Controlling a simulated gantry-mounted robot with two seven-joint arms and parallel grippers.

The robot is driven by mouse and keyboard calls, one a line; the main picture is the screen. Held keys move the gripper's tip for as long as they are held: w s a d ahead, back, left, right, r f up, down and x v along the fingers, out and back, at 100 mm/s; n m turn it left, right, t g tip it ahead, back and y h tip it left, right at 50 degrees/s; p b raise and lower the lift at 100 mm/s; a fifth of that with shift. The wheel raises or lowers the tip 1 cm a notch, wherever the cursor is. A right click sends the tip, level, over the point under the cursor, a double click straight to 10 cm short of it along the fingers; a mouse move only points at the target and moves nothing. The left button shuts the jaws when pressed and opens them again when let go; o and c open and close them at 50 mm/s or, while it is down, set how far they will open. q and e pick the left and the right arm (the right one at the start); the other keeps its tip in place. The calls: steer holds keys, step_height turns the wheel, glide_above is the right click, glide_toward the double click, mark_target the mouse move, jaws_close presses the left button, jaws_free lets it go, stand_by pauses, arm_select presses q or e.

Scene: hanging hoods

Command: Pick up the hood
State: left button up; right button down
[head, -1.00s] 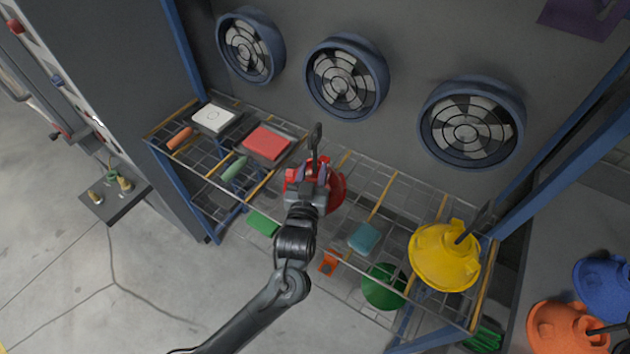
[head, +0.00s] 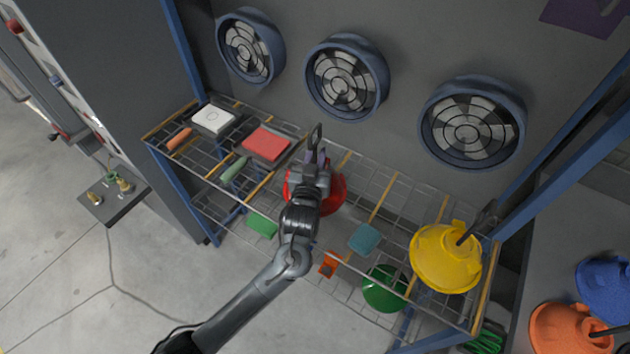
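A red hood (head: 333,192) sits on the upper wire shelf near its middle, largely hidden under my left arm. A dark upright handle or loop rises just behind it. My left gripper (head: 316,158) is over the red hood at this handle. Its fingers are small and partly hidden, so I cannot tell whether they are open or closed on the handle. A yellow hood (head: 440,257) with a dark handle lies at the right end of the shelf. A green hood (head: 383,290) is on the level below. My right gripper is not in view.
The wire rack (head: 375,190) also holds a white box (head: 213,118), a red box (head: 266,142) and small coloured items. Blue-rimmed fans (head: 346,78) line the wall behind. Orange (head: 570,328) and blue (head: 604,277) hoods are at the lower right. Blue posts bound the rack.

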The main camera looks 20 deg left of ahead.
arm_select(q)
jaws_close()
stand_by(1.1)
